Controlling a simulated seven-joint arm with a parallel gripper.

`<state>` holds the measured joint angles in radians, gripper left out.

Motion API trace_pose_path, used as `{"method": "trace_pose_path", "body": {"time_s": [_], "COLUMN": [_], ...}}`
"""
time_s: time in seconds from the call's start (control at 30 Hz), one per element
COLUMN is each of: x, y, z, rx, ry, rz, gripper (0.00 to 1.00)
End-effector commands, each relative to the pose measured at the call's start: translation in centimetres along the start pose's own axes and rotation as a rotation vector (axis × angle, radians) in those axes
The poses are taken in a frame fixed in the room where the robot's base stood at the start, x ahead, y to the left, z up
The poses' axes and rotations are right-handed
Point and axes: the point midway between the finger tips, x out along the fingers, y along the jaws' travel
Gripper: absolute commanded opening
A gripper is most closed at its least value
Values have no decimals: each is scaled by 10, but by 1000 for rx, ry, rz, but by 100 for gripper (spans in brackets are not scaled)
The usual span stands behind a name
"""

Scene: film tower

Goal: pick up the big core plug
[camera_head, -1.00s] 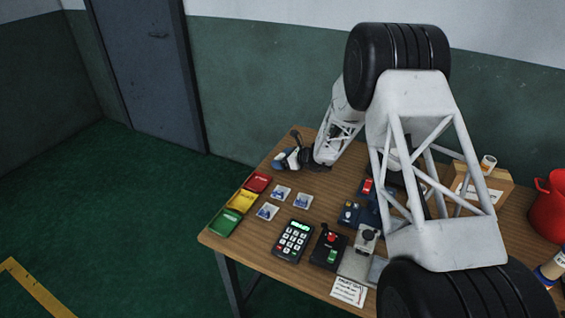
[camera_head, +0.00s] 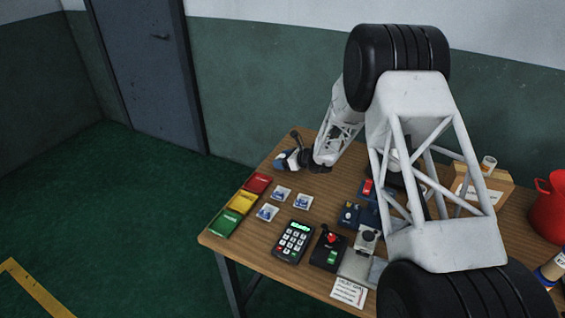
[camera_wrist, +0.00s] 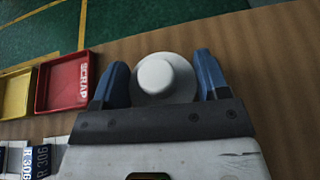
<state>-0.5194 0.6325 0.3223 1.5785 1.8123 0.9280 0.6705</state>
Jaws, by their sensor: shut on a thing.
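The big core plug (camera_wrist: 165,76), a pale round piece with a raised white knob, sits between the two blue fingers of my gripper (camera_wrist: 160,62) in the wrist view. My gripper is shut on it, with one finger on each side. In the head view my gripper (camera_head: 287,160) is low at the far left part of the table, and the plug is too small there to make out clearly. Whether the plug touches the table or is just above it I cannot tell.
A red SCRAP tray (camera_head: 258,182), a yellow tray (camera_head: 242,201) and a green tray (camera_head: 225,222) line the table's left edge. Several small labelled cards lie beside them. A keypad (camera_head: 292,241) and a switch box (camera_head: 328,248) stand nearer. A red container (camera_head: 548,208) is at right.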

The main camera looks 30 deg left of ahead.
Motion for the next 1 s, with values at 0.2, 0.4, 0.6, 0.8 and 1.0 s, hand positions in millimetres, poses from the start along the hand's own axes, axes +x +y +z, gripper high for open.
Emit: {"method": "trace_pose_path", "body": {"time_s": [0.2,0.4,0.6,0.8,1.0], "x": [-1,-5,-13,-29,-49], "y": [0,0,1,19,43], "z": [2,12,32,29,23], "rx": [0,-2,-3,1,1], "ry": [0,-1,-1,0,1], "rz": [0,0,0,0,-1], "gripper": [45,45,45,45,45]}}
